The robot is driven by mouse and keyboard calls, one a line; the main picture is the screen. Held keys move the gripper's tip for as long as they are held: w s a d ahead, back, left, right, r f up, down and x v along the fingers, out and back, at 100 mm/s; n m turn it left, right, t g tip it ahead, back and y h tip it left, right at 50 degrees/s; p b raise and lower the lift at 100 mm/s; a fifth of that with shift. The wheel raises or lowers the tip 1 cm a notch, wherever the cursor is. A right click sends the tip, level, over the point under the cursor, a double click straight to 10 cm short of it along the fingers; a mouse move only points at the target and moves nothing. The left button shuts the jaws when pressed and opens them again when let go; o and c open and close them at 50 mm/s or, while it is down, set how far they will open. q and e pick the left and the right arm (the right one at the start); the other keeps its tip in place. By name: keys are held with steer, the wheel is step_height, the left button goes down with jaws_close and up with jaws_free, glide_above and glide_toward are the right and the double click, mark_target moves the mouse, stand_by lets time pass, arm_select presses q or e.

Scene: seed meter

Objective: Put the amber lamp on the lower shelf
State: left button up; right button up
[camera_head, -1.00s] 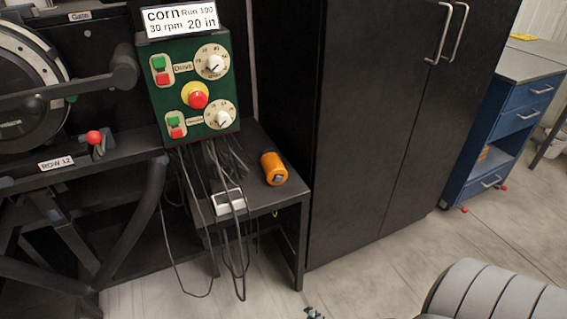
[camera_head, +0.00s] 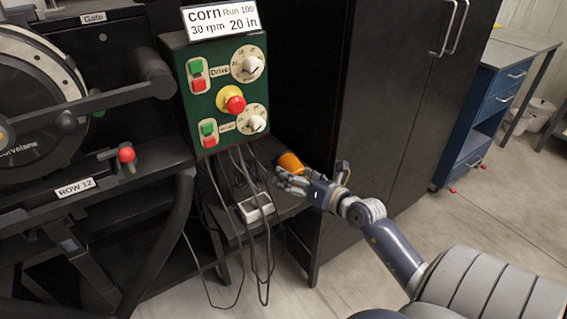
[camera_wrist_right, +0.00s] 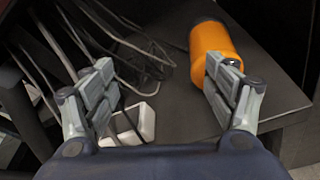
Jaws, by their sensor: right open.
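The amber lamp (camera_head: 291,162), an orange cylinder with a dark end, lies on a small black table (camera_head: 286,205) beside the green control box. In the right wrist view the lamp (camera_wrist_right: 213,52) is at the upper right, partly hidden behind the right-hand finger. My right gripper (camera_head: 309,178) is open over the table at the lamp. In the wrist view its fingers (camera_wrist_right: 160,78) are spread with no object held between them. I cannot tell whether the finger touches the lamp. My left gripper is out of view. I cannot identify the lower shelf with certainty.
Loose cables (camera_wrist_right: 110,50) and a white box (camera_head: 255,208) lie on the table left of the gripper. The green control box (camera_head: 222,95) rises behind. A tall black cabinet (camera_head: 385,110) stands right of the table. A blue drawer unit (camera_head: 468,118) is farther right.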

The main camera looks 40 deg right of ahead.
mark_target(301, 171)
steer(key=d, duration=0.1)
steer(key=d+f+n+g+h, duration=0.1)
steer(key=d, duration=0.1)
steer(key=d+g+h, duration=0.1)
steer(key=shift+s+d+f, duration=0.15)
steer(key=shift+s+d, duration=0.15)
steer(key=shift+s, duration=0.05)
steer(key=shift+w+d+f, duration=0.1)
steer(key=shift+w+d, duration=0.1)
steer(key=shift+d, duration=0.05)
steer(key=shift+n, duration=0.3)
steer(key=x, duration=0.5)
steer(key=shift+b, duration=0.4)
steer(key=x, duration=0.2)
steer(key=b+x, duration=0.1)
steer(key=x, duration=0.1)
steer(key=shift+w+d, duration=0.2)
steer(key=shift+d, duration=0.2)
steer(key=shift+w, duration=0.45)
steer(key=c, duration=1.3)
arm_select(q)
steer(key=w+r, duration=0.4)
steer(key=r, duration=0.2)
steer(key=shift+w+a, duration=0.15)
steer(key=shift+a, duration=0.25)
arm_select(e)
steer(key=shift+c, duration=0.3)
steer(key=shift+r, duration=0.2)
